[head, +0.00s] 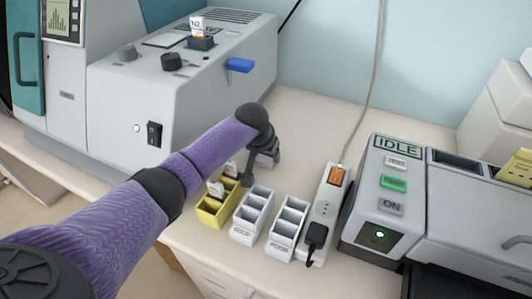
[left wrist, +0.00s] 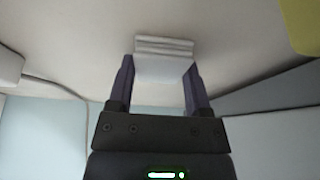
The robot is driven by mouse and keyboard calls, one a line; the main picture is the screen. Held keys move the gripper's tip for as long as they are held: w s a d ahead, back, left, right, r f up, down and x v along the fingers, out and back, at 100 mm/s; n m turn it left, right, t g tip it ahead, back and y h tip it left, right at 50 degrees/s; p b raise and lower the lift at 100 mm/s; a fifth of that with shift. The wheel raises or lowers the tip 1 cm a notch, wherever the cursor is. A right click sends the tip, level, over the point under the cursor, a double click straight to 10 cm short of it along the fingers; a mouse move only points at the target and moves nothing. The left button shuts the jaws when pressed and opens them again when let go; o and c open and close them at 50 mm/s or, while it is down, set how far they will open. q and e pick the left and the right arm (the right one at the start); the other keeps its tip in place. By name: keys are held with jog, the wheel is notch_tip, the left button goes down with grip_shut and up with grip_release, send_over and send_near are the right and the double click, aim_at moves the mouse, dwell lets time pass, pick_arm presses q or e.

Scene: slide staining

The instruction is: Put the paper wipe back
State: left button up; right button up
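A small white layered block, which looks like the folded paper wipe (left wrist: 165,62), is between the fingertips of my left gripper (left wrist: 160,78) in the left wrist view. The two dark fingers are wide apart, one along each side of it. I cannot tell whether they press on it. In the head view my left gripper (head: 264,157) points down, low over the bench behind the slide racks, and mostly hides a pale grey-white piece there. Whether that piece rests on the bench is unclear. My right gripper is not in view.
A yellow rack (head: 213,212) with slides and two white racks (head: 245,231) (head: 281,240) stand near the front edge. A power strip (head: 323,214) is right of them, then a grey machine marked IDLE (head: 375,187). A large grey machine (head: 205,95) stands behind. Bench behind the strip is clear.

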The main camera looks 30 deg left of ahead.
pick_arm(q)
jog(key=o, duration=0.4)
jog(key=shift+s+f, duration=0.15)
jog(key=shift+f, duration=0.15)
jog(key=shift+r, duration=0.3)
jog(key=p+v, duration=0.5)
jog(key=v, duration=0.7)
jog(key=shift+r+p, duration=0.2)
jog(key=shift+p, duration=0.1)
